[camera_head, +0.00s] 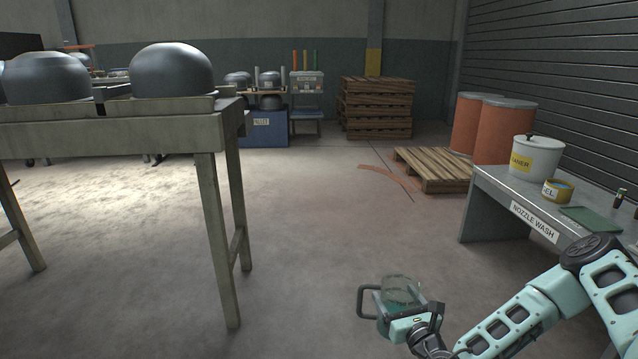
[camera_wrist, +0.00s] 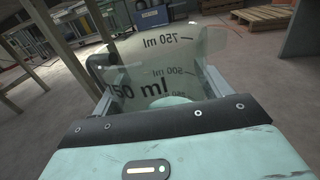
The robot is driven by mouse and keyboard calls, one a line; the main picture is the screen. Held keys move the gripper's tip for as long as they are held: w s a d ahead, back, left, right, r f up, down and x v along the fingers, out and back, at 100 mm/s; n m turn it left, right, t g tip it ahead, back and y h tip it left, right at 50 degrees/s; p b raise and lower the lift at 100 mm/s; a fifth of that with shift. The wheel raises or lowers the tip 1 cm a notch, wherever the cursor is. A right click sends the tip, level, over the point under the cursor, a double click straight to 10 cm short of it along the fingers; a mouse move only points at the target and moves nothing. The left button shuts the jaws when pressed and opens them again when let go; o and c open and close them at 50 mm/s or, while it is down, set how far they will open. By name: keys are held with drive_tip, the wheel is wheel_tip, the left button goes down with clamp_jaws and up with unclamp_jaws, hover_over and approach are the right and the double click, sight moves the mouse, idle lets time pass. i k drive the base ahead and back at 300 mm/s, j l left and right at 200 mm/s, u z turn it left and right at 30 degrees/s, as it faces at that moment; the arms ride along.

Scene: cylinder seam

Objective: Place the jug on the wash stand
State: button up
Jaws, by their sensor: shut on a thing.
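The jug (camera_head: 400,291) is clear, with a dark handle on its left side, and hangs above the floor in the head view. My gripper (camera_head: 408,318) is shut on it. In the wrist view the jug (camera_wrist: 165,65) fills the space between my fingers, and its ml markings show. Its base is hidden by my gripper. The wash stand (camera_head: 490,186) is a grey metal bench labelled NOZZLE WASH at the right. The jug is to the left of the stand and nearer to me, apart from it.
On the stand are a white cleaner pot (camera_head: 523,162), a yellow tin (camera_head: 557,191) and a green pad (camera_head: 590,220). My arm crosses in front of the stand's near part. A wooden table (camera_head: 200,135) with metal domes stands left. The floor between is clear.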

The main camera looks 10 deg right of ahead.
sight(576, 202)
drive_tip(key=i+l+z, duration=0.1)
drive_tip(key=i+z, duration=0.25)
drive_tip(key=i, duration=0.2)
drive_tip(key=i+j+z, duration=0.1)
drive_tip(key=i+z, duration=0.2)
drive_tip(key=i, duration=0.25)
drive_tip(key=i+j+z, duration=0.2)
drive_tip(key=i+z, duration=0.15)
drive_tip(key=i, duration=0.2)
